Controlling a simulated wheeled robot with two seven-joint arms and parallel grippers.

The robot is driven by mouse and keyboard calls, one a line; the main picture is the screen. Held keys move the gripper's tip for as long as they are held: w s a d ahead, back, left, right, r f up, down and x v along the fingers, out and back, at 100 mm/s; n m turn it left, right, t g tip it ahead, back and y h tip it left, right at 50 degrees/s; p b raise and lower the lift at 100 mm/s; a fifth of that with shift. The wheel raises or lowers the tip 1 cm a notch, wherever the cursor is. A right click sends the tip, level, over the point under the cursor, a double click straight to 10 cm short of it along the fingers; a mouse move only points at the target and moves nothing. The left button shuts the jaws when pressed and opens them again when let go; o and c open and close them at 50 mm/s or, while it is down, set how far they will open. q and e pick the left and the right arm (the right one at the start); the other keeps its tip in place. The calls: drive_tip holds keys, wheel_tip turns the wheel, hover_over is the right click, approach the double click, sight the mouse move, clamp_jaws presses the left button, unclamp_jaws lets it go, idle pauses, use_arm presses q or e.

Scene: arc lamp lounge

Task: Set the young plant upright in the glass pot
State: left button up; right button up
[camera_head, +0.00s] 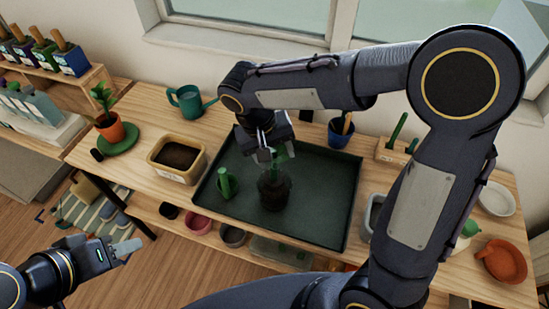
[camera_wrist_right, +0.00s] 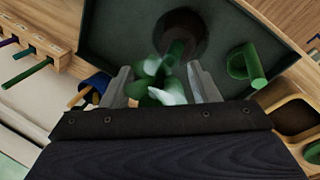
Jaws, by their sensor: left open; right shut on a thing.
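The young plant (camera_wrist_right: 155,82) has green leaves, which show between the fingers of my right gripper (camera_wrist_right: 164,88) in the right wrist view. In the head view its leaves (camera_head: 284,152) are partly covered by my right gripper (camera_head: 268,155), which is shut on it. The dark glass pot (camera_head: 273,194) stands on the green tray, directly below the gripper, and also shows in the right wrist view (camera_wrist_right: 198,30). The plant's lower end overlaps the pot's mouth; I cannot tell how deep it sits. My left gripper (camera_head: 128,250) is open and empty, off the table's front left.
The green tray (camera_head: 325,190) also holds a green handled object (camera_head: 226,183). A soil box (camera_head: 178,158), a potted plant (camera_head: 108,122) and a watering can (camera_head: 189,100) stand to the left. The tray's right part is clear.

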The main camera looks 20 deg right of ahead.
sight(274, 168)
wheel_tip(274, 168, down, 3)
drive_tip(key=shift+r, duration=0.2)
drive_tip(key=shift+s, duration=0.1)
drive_tip(key=shift+f, duration=0.1)
drive_tip(key=shift+f+b, duration=0.55)
drive_tip(key=o, duration=1.3)
drive_tip(key=shift+r, duration=0.1)
drive_tip(key=shift+o, duration=0.2)
